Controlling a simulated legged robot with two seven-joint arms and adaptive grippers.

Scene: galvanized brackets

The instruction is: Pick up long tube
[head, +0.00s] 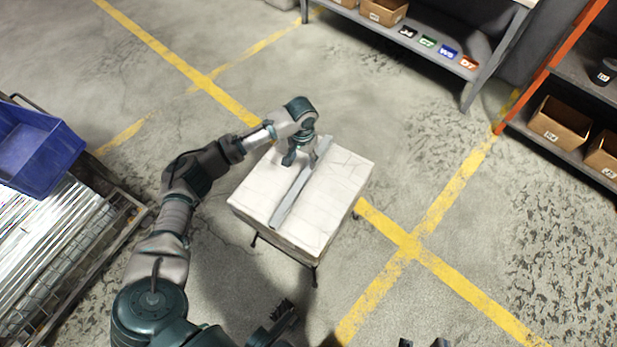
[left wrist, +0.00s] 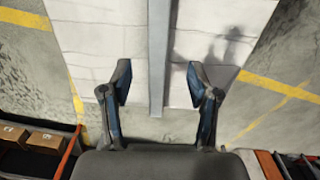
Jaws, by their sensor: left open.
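The long tube (head: 301,184) is a grey, straight bar lying across the white-topped table (head: 340,190) in the head view. In the left wrist view the tube (left wrist: 158,50) runs from the top edge down to between the fingers. My left gripper (head: 300,158) is over the far part of the tube. Its two fingers (left wrist: 158,82) are spread, one on each side of the tube, with a clear gap on both sides. Dark tips at the bottom edge of the head view (head: 423,343) may be my right gripper; most of it is cut off.
A blue bin (head: 35,150) sits on a cart (head: 60,250) of metal lengths at the left. A grey shelf (head: 430,50) with labelled cards stands at the back, and an orange-framed rack (head: 545,75) with cardboard boxes at the right. The floor around the table is mostly clear.

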